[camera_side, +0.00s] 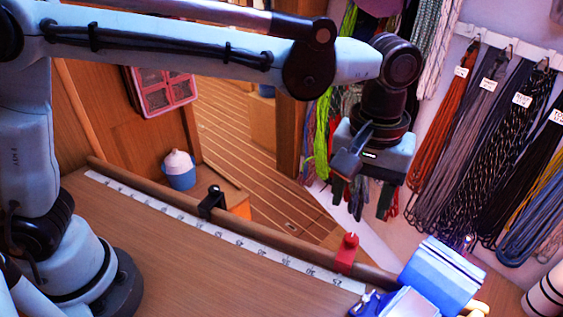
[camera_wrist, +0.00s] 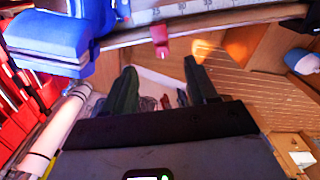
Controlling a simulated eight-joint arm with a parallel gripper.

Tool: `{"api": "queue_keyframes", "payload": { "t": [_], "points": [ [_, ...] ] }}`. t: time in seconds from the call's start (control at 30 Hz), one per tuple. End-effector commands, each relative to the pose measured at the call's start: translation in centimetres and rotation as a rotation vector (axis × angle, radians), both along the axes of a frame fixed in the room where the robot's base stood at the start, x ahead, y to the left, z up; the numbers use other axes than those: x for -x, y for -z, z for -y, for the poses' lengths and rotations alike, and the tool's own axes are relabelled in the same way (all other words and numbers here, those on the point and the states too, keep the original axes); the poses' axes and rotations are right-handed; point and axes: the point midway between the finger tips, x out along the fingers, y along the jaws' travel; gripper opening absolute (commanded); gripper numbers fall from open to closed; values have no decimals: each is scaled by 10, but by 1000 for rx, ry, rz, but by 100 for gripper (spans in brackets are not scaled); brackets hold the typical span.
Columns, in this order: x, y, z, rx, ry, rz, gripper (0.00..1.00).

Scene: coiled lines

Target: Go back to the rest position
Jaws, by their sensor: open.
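My gripper (camera_side: 360,200) hangs from the arm at the right of the side view, with its fingers pointing down. It is open and nothing shows between the fingers. It is in the air beyond the far edge of the wooden bench (camera_side: 215,275), above the level of the red clamp. In the wrist view the two dark fingers (camera_wrist: 161,92) stand apart, with floor and wall items behind the gap.
A wooden rail with a black clamp (camera_side: 211,201) and a red clamp (camera_side: 347,253) runs along the bench edge. A blue vise (camera_side: 440,275) stands at the right end. Coiled ropes (camera_side: 490,140) hang on the wall close behind my gripper. A blue-white jug (camera_side: 180,169) stands beyond the rail.

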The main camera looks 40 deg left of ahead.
Motion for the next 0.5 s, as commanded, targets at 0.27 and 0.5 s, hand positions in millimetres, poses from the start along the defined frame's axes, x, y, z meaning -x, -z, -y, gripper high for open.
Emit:
{"api": "queue_keyframes", "payload": {
  "t": [0.27,0.5],
  "points": [
    [0,-1,-3,3,1,4,57],
    [-4,-14,-58,51,45,94,57]
  ]
}}
